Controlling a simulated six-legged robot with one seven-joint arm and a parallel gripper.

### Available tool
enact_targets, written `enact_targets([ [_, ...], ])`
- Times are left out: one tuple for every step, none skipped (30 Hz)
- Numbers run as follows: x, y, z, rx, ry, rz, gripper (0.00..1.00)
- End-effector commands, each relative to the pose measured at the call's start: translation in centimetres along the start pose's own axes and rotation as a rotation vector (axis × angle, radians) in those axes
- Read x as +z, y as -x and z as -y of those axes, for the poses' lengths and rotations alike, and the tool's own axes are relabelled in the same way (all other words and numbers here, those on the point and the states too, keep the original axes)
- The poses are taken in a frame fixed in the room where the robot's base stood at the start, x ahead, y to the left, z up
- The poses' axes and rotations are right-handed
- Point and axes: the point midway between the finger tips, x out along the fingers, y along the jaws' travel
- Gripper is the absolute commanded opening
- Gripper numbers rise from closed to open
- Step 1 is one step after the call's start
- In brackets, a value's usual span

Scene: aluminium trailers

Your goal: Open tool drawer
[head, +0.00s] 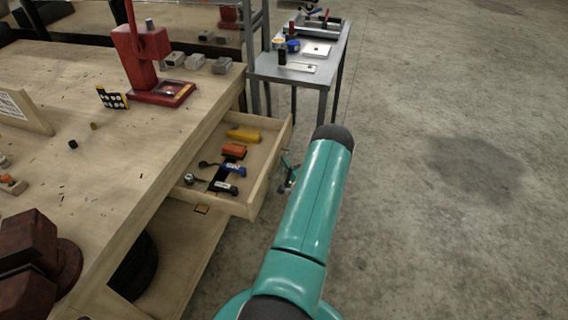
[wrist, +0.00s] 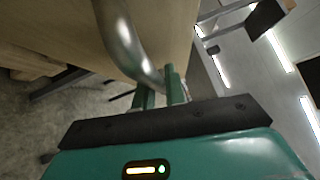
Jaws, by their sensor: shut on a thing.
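The wooden tool drawer (head: 270,178) is pulled out from the workbench in the head view. Several tools lie in it, among them a yellow one (head: 243,135), an orange one (head: 233,150) and blue-handled ones. In the wrist view the curved metal handle (wrist: 122,42) stands out from the wooden drawer front (wrist: 165,25). My gripper (wrist: 162,88) has its green fingers shut on the handle. In the head view my gripper (head: 288,172) is at the drawer's outer front, partly hidden behind my teal arm.
The wooden workbench (head: 60,100) carries a red press (head: 145,60) and small grey blocks. A grey metal table (head: 295,68) with tools stands behind the drawer. A dark tire (head: 137,272) is under the bench. The concrete floor to the right is clear.

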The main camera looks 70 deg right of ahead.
Motion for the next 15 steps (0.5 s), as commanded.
enact_targets([
  [-0.17, -0.04, 0.07, -0.001, 0.002, -0.003, 0.17],
  [-0.17, -0.04, 0.07, -0.001, 0.002, -0.003, 0.22],
  [-0.15, -0.04, 0.07, -0.001, 0.002, -0.003, 0.3],
  [-0.14, -0.04, 0.06, -0.001, 0.002, -0.002, 0.34],
  [-0.13, -0.04, 0.05, -0.001, 0.002, -0.002, 0.34],
  [-0.11, -0.04, 0.05, -0.001, 0.002, -0.002, 0.34],
  [-0.1, -0.04, 0.04, -0.001, 0.002, -0.002, 0.34],
  [-0.09, -0.04, 0.04, -0.001, 0.001, -0.002, 0.34],
  [-0.08, -0.04, 0.03, -0.001, 0.001, -0.002, 0.34],
  [-0.07, -0.04, 0.03, -0.001, 0.001, -0.001, 0.34],
  [-0.06, -0.03, 0.02, 0.0, 0.001, -0.001, 0.34],
  [-0.06, 0.01, 0.01, 0.0, 0.001, -0.001, 0.34],
  [-0.06, 0.08, 0.01, 0.0, 0.001, -0.001, 0.34],
  [-0.07, 0.21, 0.0, 0.0, 0.001, -0.002, 0.34],
  [-0.08, 0.46, 0.0, 0.0, 0.001, -0.002, 0.34],
])
